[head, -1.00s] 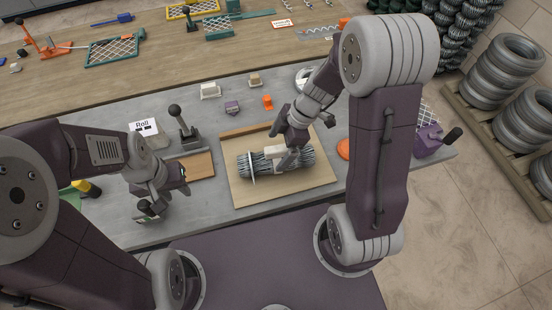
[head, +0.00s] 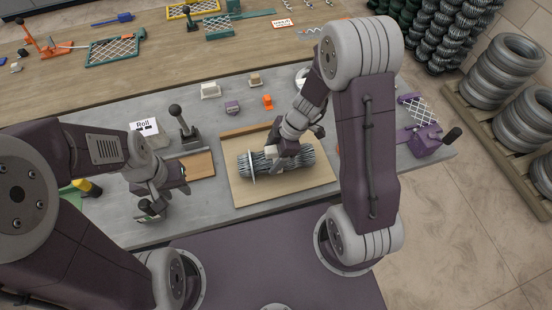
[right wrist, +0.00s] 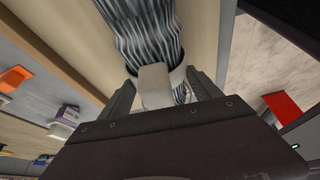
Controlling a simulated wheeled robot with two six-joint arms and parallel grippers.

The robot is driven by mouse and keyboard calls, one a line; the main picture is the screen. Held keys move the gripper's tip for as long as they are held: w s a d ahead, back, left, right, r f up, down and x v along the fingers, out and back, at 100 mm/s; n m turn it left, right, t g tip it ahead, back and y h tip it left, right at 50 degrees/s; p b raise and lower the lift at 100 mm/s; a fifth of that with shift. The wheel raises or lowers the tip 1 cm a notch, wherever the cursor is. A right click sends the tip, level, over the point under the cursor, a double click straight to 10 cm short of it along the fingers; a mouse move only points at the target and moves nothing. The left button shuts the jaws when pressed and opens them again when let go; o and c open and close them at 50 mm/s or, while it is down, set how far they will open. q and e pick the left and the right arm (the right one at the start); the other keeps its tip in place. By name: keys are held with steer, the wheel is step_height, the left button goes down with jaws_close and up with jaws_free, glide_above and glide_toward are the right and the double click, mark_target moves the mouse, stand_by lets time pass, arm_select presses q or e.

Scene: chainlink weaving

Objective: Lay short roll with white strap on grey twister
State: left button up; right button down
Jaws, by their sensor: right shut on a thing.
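A short grey wire roll (head: 306,156) with a thin white band (head: 251,166) lies on a wooden tray (head: 240,196). My right gripper (head: 281,154) is over the middle of the roll. In the right wrist view my right gripper (right wrist: 162,88) is shut on the roll's white strap, with its pale block (right wrist: 153,84) between the fingers; the ribbed roll (right wrist: 145,32) extends beyond. A grey device with a black-knobbed lever (head: 183,125), possibly the grey twister, stands left of the tray. My left gripper (head: 168,190) is near the table's left front; its opening is unclear.
A "Roll" sign (head: 143,126) stands at the left. Small blocks, including an orange one (head: 267,101), lie behind the tray. A purple device (head: 427,140) stands at the right. A yellow-and-black tool (head: 88,187) lies at the far left.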

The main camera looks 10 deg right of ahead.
mark_target(270, 148)
steer(key=shift+r, duration=0.15)
steer(key=shift+w+r, duration=0.1)
steer(key=shift+r, duration=0.55)
steer(key=r, duration=0.2)
steer(key=shift+a+r, duration=0.2)
steer(key=shift+r, duration=0.2)
steer(key=w+a+r, duration=0.6)
steer(key=w+a, duration=0.1)
steer(key=a, duration=0.2)
steer(key=shift+r, duration=0.35)
